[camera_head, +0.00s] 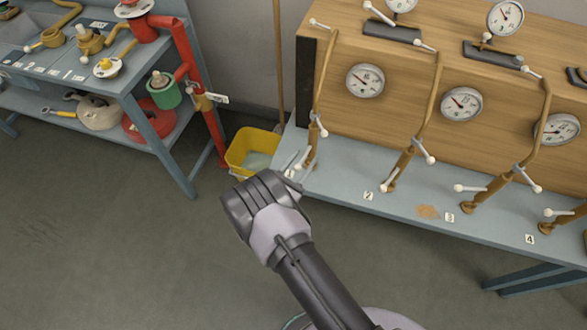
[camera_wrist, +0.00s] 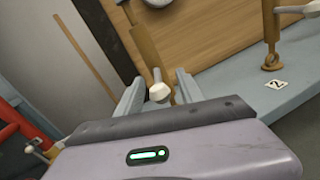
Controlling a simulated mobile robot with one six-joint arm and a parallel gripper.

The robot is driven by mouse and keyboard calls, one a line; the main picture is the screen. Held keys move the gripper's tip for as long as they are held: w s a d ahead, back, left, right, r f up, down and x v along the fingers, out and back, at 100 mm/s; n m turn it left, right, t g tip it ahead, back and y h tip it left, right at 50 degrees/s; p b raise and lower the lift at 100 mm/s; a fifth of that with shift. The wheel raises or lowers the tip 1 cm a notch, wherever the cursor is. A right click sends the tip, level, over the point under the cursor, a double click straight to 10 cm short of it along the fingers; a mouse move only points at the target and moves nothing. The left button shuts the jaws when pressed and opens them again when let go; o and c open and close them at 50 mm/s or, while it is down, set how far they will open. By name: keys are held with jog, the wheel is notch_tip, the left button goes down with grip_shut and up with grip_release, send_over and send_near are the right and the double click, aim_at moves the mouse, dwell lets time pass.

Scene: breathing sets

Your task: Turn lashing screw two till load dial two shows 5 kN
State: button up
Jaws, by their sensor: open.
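Lashing screw two (camera_head: 403,162) is a tan, brass-coloured upright with white ball-ended levers. It stands behind the tag "2" (camera_head: 368,195) on the blue-grey bench. In the wrist view its lower part (camera_wrist: 270,42) and tag (camera_wrist: 277,84) are at the right, outside my jaws. White round dials (camera_head: 365,80) and (camera_head: 462,103) sit either side of it; which is load dial two is unclear, and needle readings are too small. My gripper (camera_wrist: 160,80) is open at the bench's left end, with a white lever knob (camera_wrist: 159,92) of the leftmost screw between its fingers in the picture; contact is unclear.
More screws stand at the right, by tags "3" (camera_head: 449,217) and "4" (camera_head: 529,239). The wooden panel (camera_head: 400,50) rises behind them. A yellow bucket (camera_head: 252,150) and a blue table (camera_head: 160,130) with red pipework are at the left. Floor in front is clear.

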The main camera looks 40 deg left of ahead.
jog(key=s+d+p, duration=0.1)
jog(key=s+p, duration=0.2)
jog(key=s, duration=1.4)
jog(key=shift+d, duration=0.25)
